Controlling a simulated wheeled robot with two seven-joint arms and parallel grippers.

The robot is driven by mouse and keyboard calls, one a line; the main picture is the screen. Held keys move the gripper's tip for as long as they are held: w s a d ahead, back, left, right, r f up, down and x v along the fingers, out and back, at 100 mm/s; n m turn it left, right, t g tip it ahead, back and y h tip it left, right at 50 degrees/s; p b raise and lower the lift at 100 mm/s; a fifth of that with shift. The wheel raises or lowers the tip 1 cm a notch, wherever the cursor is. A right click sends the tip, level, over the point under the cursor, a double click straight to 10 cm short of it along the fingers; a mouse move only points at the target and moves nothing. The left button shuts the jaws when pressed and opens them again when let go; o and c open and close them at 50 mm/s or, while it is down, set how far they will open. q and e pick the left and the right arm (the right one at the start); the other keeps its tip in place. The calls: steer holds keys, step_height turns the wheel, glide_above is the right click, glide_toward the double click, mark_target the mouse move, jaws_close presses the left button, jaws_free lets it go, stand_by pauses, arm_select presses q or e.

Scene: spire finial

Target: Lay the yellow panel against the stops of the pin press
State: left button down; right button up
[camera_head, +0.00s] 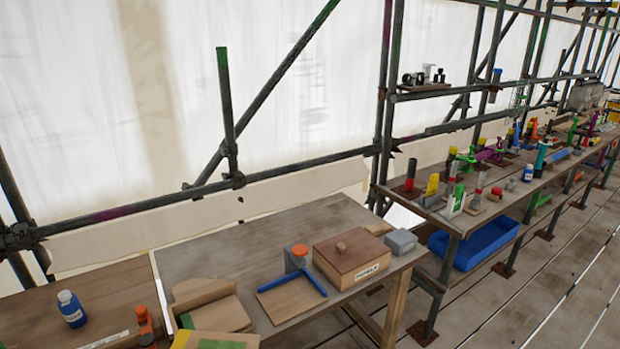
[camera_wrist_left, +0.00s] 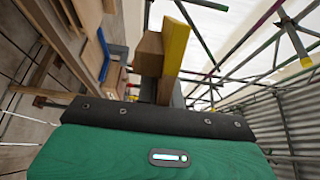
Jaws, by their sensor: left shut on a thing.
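The yellow panel (camera_wrist_left: 176,46) stands almost edge-on in the left wrist view, beside a brown block-like piece (camera_wrist_left: 149,50). My left gripper (camera_wrist_left: 163,84) is shut on the panel; the fingers are mostly hidden. A yellow patch (camera_head: 182,339) shows at the bottom edge of the head view, too cut off to identify surely. The pin press has a wooden bed (camera_head: 287,301), blue stops (camera_head: 311,281) along its far and right sides, and a grey post with an orange top (camera_head: 299,251). Its bed is bare. My right gripper is not in view.
A wooden lidded box (camera_head: 352,257) and a grey box (camera_head: 401,241) stand right of the press. A blue bottle (camera_head: 71,310) and an orange-topped tool (camera_head: 144,325) are at the left. The tabletop (camera_head: 255,232) behind the press is clear. Scaffold poles run behind.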

arm_select(q)
steer(key=shift+s+d+r+m+h, duration=0.2)
steer(key=shift+s+d+h, duration=0.1)
steer(key=shift+s, duration=0.3)
steer(key=shift+s+d+r+m+h, duration=0.2)
steer(key=shift+s+d+h, duration=0.1)
steer(key=shift+s, duration=0.3)
steer(key=shift+a, duration=0.15)
